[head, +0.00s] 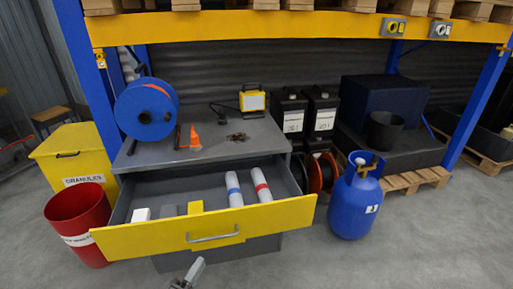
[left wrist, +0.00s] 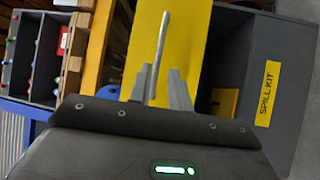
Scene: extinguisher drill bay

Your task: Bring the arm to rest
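My left gripper (head: 188,274) is at the bottom of the head view, below and in front of the yellow-fronted drawer (head: 160,241). In the left wrist view its two fingers (left wrist: 158,88) stand apart. The drawer's grey handle bar (left wrist: 163,40) runs up the picture between the fingers; I cannot tell any contact. In the head view the handle (head: 213,238) shows apart from the gripper, which holds nothing visible. The drawer stands open, with white cylinders with blue (head: 233,189) and red (head: 262,186) bands and small blocks (head: 168,210) inside. My right gripper is not in view.
A red bin (head: 78,222) and yellow granules box (head: 75,160) stand left of the drawer. A blue gas cylinder (head: 356,200) stands right. Floor at front right is clear.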

